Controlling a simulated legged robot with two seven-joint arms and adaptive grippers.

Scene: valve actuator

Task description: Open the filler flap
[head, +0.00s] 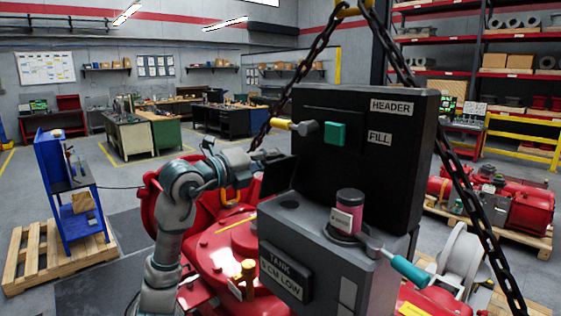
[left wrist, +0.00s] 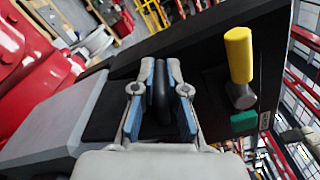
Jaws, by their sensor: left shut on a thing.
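The filler flap looks like a dark plate (head: 278,176) on the left side of the black header box (head: 365,170), above the grey tank box (head: 320,245). It stands steeply tilted, beside a dark round opening in the tank's top. My left gripper (head: 258,160) is at its far left side, partly hidden by it. In the left wrist view my left gripper's blue-padded fingers (left wrist: 160,110) are shut on a dark rounded piece (left wrist: 161,85), which looks like the flap's handle. How far the flap is turned is hard to tell. My right gripper is not in view.
A yellow-handled lever (head: 290,125) and a green block (head: 335,133) stick out of the header box near my gripper. A pink canister (head: 347,211) and a teal-handled lever (head: 398,262) are on the tank. Chains (head: 322,48) slope past both sides.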

